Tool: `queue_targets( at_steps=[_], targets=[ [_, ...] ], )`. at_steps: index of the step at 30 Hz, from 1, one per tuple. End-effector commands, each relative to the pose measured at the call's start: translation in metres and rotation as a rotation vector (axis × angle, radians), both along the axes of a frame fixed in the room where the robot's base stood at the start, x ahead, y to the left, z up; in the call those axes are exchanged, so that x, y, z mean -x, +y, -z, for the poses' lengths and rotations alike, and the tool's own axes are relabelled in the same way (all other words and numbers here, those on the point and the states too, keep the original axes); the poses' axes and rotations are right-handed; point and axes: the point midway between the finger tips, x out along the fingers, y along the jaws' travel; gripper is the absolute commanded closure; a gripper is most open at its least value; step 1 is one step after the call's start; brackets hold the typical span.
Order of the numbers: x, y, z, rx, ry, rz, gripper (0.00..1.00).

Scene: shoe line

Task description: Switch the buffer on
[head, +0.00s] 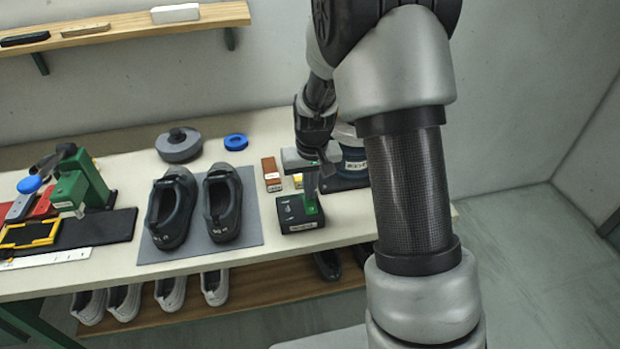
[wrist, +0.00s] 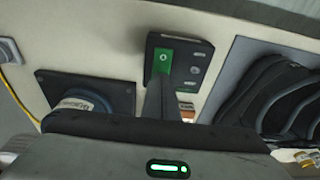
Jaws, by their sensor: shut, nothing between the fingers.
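A black switch box (head: 297,224) sits on the bench to the right of the grey mat. Its green rocker switch (wrist: 163,58) shows clearly in the wrist view, with a white O mark on its exposed end. My gripper (head: 311,196) is shut and empty, pointing down at the rocker. In the wrist view the closed fingers (wrist: 167,82) cover the rocker's other end; whether they touch it I cannot tell.
A pair of dark shoes (head: 222,206) stands on the grey mat (head: 255,222) left of the box. A brown block (head: 270,172) lies behind the box.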

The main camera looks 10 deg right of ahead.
Motion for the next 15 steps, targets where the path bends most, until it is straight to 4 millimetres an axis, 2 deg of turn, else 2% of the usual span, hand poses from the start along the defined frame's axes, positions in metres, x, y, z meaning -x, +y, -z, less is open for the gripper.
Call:
queue_targets(
  at_steps=[4,15],
  targets=[
    [-0.0012,0.0000,0.0068,0.000,0.000,0.000,1.00],
    [-0.0024,-0.0001,0.0072,0.000,0.010,-0.001,1.00]
  ],
)
